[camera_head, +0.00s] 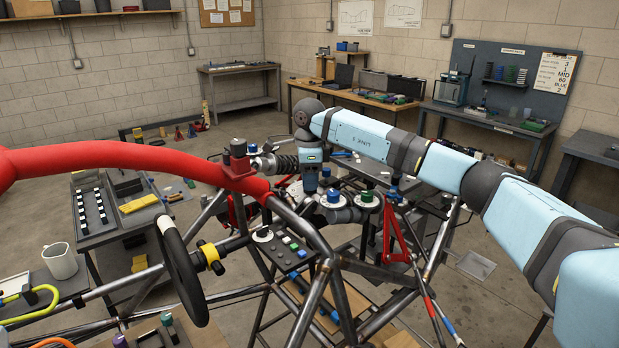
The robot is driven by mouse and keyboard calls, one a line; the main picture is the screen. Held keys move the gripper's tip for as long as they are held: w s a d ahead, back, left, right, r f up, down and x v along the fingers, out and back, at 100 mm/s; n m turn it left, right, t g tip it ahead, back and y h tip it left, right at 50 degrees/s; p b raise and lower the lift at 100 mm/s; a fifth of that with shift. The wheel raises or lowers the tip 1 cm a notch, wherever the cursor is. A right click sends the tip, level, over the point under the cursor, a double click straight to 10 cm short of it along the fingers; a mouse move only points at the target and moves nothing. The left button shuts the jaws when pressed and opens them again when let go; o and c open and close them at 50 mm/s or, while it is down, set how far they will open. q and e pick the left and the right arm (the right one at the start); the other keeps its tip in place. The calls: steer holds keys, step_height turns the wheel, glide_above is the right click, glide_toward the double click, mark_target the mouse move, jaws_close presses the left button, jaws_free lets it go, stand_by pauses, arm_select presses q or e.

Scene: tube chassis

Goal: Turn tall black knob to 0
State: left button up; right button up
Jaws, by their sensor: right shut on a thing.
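My right arm comes in from the right, and its wrist points down behind the front frame tubes. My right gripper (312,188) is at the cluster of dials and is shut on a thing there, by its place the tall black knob. The knob in the jaws and the fingertips are mostly hidden, so I cannot read its setting. A blue knob (333,196) and a green knob (367,196) on white dials stand just right of the gripper. A dark knob on a white dial (263,236) sits apart on a small button panel (292,254). My left gripper is not in view.
A red tube (120,163) crosses the left and meets the dark chassis tubes (305,228) in front of the wrist. A steering wheel (181,270) stands left of the panel. Workbenches line the far walls.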

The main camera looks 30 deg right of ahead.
stand_by(0.4)
steer(key=o, duration=0.9)
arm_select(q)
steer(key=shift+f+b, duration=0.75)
arm_select(e)
step_height(320, 180, up, 14)
steer(key=shift+f, duration=0.1)
